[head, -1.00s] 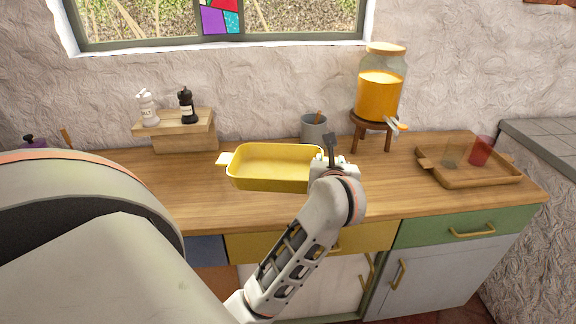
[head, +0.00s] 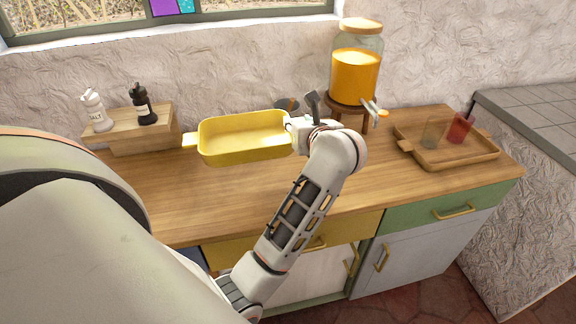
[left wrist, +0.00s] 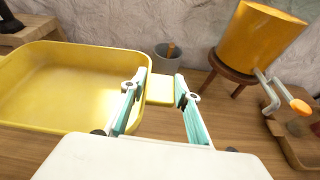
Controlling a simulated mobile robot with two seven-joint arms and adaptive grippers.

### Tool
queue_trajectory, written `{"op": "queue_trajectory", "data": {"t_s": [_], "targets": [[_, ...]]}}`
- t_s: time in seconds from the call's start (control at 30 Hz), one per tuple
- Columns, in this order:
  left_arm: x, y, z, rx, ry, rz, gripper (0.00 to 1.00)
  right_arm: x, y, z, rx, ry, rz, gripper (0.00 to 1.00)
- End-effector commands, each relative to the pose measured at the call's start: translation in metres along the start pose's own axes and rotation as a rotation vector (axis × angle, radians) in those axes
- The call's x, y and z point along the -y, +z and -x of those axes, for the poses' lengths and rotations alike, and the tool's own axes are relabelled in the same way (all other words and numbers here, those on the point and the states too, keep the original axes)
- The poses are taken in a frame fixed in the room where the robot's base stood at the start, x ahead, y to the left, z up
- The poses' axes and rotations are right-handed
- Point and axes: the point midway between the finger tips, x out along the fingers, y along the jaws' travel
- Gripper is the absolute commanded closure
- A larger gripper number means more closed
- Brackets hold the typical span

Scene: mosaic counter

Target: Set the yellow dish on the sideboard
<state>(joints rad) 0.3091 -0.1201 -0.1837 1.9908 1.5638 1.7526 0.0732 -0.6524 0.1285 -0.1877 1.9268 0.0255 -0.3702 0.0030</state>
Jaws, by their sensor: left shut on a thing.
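The yellow dish (head: 246,150) is a rectangular, deep tray with a tab handle at each end. In the head view it is roughly level over the back middle of the sideboard's wooden top (head: 215,200). I cannot tell clearly how much gap is under it. My left gripper (head: 303,124) is shut on the dish's right handle. In the left wrist view the two teal-padded fingers (left wrist: 160,100) stand on either side of the handle, and the dish (left wrist: 70,85) extends to the left. My right gripper is not in view.
A wooden box with salt and pepper shakers (head: 140,133) stands left of the dish. A grey mug (head: 287,104) is partly hidden behind it. A juice dispenser (head: 355,75) on a stool stands at back right. A tray with glasses (head: 465,155) is far right. The front of the top is bare.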

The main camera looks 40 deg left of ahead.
Motion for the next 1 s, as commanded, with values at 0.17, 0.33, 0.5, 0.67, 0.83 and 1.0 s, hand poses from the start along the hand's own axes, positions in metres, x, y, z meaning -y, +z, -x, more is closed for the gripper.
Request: {"op": "queue_trajectory", "data": {"t_s": [0.17,0.33,0.5,0.67,0.83,1.0], "targets": [[0.002,-0.039,-0.015,0.005,0.002,-0.009,1.0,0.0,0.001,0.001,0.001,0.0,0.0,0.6],[0.005,-0.075,-0.028,0.005,0.002,-0.009,1.0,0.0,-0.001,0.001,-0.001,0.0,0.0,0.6],[0.008,-0.1,-0.037,0.004,0.001,-0.006,1.0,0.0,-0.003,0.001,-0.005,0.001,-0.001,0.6],[0.009,-0.11,-0.041,0.005,0.0,-0.003,1.0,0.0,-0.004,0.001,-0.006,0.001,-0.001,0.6],[0.01,-0.129,-0.048,0.004,0.001,-0.007,1.0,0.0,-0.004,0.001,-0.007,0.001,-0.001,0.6],[0.012,-0.146,-0.054,0.005,0.0,-0.004,1.0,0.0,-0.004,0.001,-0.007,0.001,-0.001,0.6]]}}
